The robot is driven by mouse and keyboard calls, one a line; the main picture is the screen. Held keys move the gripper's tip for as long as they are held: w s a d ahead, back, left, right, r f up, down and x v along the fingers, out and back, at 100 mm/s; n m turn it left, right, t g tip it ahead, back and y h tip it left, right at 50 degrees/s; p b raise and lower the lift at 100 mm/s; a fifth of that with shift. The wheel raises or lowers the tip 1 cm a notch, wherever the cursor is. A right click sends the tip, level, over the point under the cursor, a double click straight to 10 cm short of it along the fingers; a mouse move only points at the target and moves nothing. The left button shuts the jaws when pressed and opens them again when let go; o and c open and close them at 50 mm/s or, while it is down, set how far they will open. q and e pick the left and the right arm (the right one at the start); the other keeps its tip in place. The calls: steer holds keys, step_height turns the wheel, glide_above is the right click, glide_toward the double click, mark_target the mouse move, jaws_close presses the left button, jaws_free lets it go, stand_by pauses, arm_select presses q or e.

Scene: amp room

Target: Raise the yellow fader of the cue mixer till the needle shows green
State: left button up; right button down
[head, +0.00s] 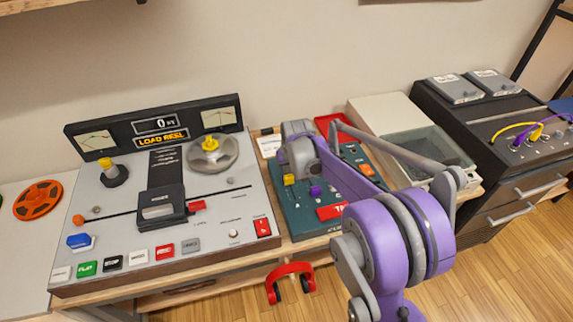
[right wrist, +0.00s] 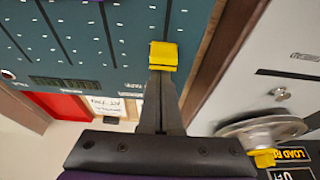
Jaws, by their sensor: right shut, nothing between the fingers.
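The cue mixer is the dark teal panel (head: 292,218) in the middle of the head view, partly covered by my right arm. Its yellow fader cap (head: 289,180) is near the panel's left edge. In the right wrist view the yellow cap (right wrist: 163,54) sits on its slot right at the tips of my right gripper (right wrist: 161,76). The fingers are shut with nothing between them, touching the cap or very close to it. I cannot tell which. In the head view my right gripper (head: 291,168) is above the cap. I cannot make out the mixer's needle. My left gripper is out of view.
A tape deck (head: 108,224) with a reel and buttons stands left of the mixer. A purple knob (head: 315,191) and a red button (head: 332,211) are on the mixer. A patch unit with cables (head: 535,134) is at right. Red headphones (head: 291,272) hang below the front edge.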

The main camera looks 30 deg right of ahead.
steer(key=shift+s+a, duration=0.15)
steer(key=shift+s, duration=0.65)
steer(key=shift+w, duration=0.15)
